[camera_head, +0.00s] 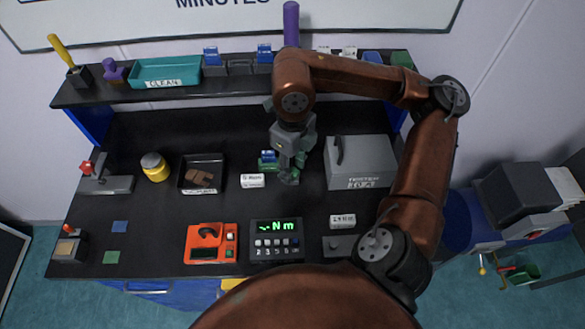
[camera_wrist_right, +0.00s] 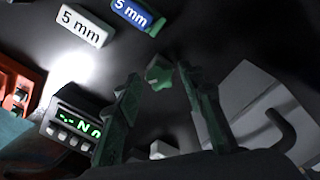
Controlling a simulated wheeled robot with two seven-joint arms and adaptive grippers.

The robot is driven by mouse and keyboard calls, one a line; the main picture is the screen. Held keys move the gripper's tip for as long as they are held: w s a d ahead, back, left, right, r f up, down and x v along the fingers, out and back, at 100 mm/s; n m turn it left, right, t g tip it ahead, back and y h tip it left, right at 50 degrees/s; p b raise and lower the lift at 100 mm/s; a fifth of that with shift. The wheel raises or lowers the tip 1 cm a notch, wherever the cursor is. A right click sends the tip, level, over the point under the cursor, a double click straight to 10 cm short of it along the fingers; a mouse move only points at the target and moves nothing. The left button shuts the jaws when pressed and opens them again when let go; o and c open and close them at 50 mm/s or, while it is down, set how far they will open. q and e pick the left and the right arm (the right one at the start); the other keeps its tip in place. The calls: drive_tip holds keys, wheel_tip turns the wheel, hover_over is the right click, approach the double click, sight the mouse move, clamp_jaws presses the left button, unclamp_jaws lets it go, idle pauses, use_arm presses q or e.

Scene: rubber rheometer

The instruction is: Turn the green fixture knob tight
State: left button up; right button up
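In the right wrist view a small green knob (camera_wrist_right: 158,74) shows between the fingertips of my right gripper (camera_wrist_right: 157,80). The two dark green fingers stand apart, with a narrow dark gap seen on each side of the knob. In the head view my right gripper (camera_head: 287,172) points down over the middle of the black bench, beside a green block with a blue top (camera_head: 267,160). There the gripper hides the knob. My left gripper is in neither view.
A white 5 mm block (camera_head: 252,181) lies left of the gripper, and a grey lidded box (camera_head: 370,150) stands right of it. A torque display (camera_head: 276,240) reading "-.- N m" and an orange device (camera_head: 211,243) are at the front. A shelf (camera_head: 220,88) runs behind.

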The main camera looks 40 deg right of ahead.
drive_tip(key=n+b, duration=0.1)
drive_tip(key=n, duration=0.3)
drive_tip(key=n+b, duration=0.1)
drive_tip(key=n, duration=0.2)
drive_tip(key=shift+f, duration=0.1)
drive_tip(key=shift+n, duration=1.1)
drive_tip(key=n+b, duration=0.1)
drive_tip(key=n, duration=0.2)
drive_tip(key=shift+n+b, duration=0.35)
drive_tip(key=shift+n, duration=0.35)
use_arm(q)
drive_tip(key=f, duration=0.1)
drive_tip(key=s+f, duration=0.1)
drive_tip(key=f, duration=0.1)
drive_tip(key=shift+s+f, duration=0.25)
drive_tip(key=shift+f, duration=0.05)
